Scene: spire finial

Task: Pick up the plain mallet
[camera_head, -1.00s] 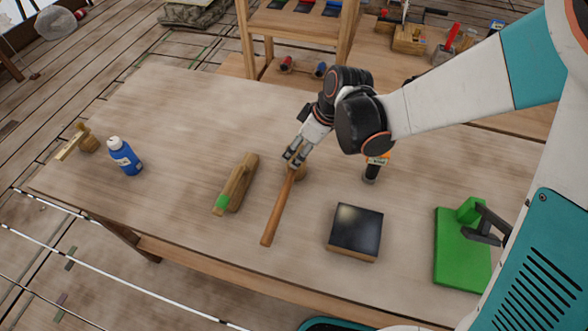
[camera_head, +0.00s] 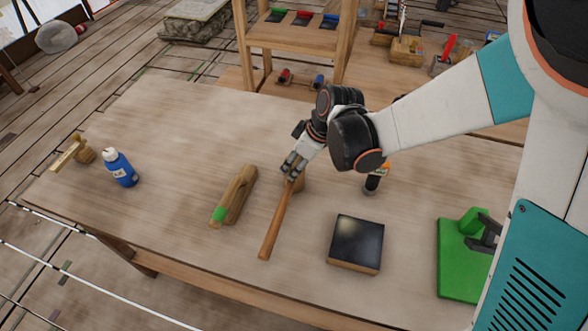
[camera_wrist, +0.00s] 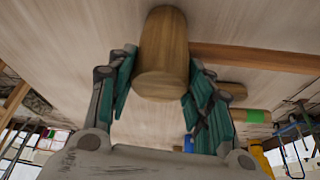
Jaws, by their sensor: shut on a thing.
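The plain mallet lies on the workbench (camera_head: 180,150), its long brown handle (camera_head: 275,225) pointing toward the front edge. Its wooden head (camera_head: 299,184) is mostly hidden by my gripper (camera_head: 293,169) in the head view. In the wrist view the round head (camera_wrist: 162,60) sits between the two fingers of my gripper (camera_wrist: 160,80), and the handle (camera_wrist: 260,58) runs off to the right. My gripper is shut on the mallet head. I cannot tell whether the mallet is clear of the bench top.
A wooden tool with a green end (camera_head: 235,195) lies just left of the handle. A dark-topped block (camera_head: 356,242), a black-and-orange tool (camera_head: 374,180) and a green device (camera_head: 460,262) are to the right.

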